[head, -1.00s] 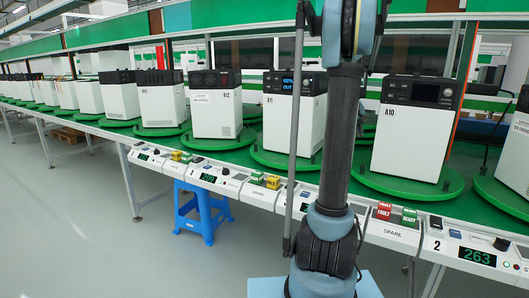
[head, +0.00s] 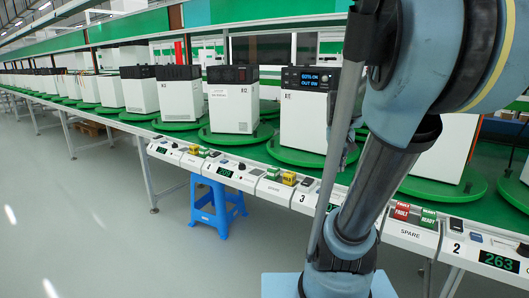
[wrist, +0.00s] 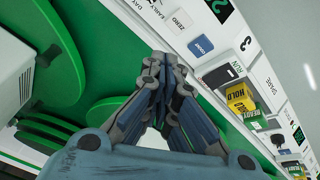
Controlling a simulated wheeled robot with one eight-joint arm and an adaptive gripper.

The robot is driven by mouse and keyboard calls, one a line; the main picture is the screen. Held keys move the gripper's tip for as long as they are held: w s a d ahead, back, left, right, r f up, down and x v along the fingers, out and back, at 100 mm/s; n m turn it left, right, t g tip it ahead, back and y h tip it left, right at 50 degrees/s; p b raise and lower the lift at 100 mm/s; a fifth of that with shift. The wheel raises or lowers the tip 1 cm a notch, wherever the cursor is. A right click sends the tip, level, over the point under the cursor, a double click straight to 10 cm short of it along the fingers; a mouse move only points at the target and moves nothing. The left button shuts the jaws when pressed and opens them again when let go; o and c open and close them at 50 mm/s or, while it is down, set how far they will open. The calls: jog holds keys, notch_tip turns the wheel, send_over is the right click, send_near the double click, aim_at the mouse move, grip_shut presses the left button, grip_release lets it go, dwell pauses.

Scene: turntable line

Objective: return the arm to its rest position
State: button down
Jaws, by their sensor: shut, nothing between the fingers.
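My gripper (wrist: 160,62) shows in the wrist view with its two fingers drawn together and nothing between them. It hangs over the front edge of the line, between a green turntable disc (wrist: 108,112) and the white control strip (wrist: 190,28). It looks clear of both, though the height is hard to judge. In the head view my arm fills the right of the centre, folded at the elbow and leaning to the right.
White units (head: 233,103) with black tops stand on green turntables (head: 295,155) along the line. My arm partly hides some at the right. Control panels with displays (head: 499,262) line the front edge. A blue stool (head: 216,208) stands beneath; the grey floor at left is clear.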

jog(key=s+a+f+y, duration=0.1)
jog(key=s+a+f, duration=0.3)
jog(key=s, duration=0.4)
jog(key=s+a+f+g+y, duration=0.1)
jog(key=s+a+f, duration=0.3)
jog(key=s+f, duration=0.3)
jog(key=shift+s+f+n, duration=0.3)
jog(key=shift+s+n, duration=0.1)
jog(key=shift+s, duration=0.5)
jog(key=shift+a, duration=0.1)
jog(key=shift+w+f, duration=0.2)
jog(key=shift+w, duration=0.3)
